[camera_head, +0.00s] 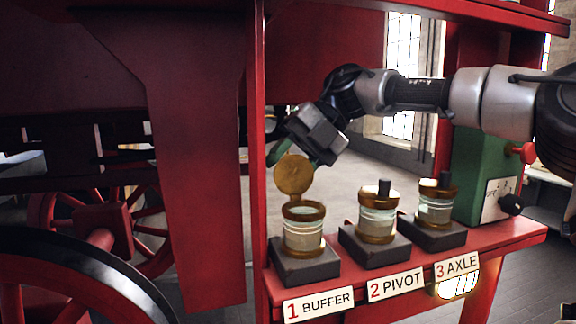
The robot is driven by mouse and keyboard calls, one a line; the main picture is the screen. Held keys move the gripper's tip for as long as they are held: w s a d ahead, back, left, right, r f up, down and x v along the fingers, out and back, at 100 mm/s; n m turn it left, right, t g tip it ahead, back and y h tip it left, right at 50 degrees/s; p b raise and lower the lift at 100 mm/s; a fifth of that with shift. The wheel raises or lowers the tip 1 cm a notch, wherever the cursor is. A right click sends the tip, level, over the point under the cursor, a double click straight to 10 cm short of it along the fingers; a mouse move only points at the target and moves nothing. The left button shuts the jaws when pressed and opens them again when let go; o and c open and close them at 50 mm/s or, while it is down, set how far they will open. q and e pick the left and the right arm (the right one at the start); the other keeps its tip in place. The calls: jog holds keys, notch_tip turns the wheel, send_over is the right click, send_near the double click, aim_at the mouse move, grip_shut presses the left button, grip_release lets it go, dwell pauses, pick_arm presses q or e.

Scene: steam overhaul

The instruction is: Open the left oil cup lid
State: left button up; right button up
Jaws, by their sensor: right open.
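The left oil cup (304,232) stands on a dark square base at the left end of the red shelf, above the "1 BUFFER" label. Its round brass lid (294,175) stands raised at the back of the cup, tilted up and clear of the rim. My right gripper (287,155) reaches in from the right, just above and behind the raised lid. It is open; the lid hides part of its fingers, and I cannot tell whether they touch it. My left gripper is out of view.
Two more oil cups stand to the right, above the labels "2 PIVOT" (396,284) and "3 AXLE" (457,265), each with a dark knob on top. A green box (478,175) stands at the shelf's right end. A red post rises on the left.

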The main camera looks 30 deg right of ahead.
jog(key=b+v, duration=0.1)
jog(key=v, duration=0.9)
jog(key=shift+d+r, duration=0.25)
jog(key=shift+r, duration=0.05)
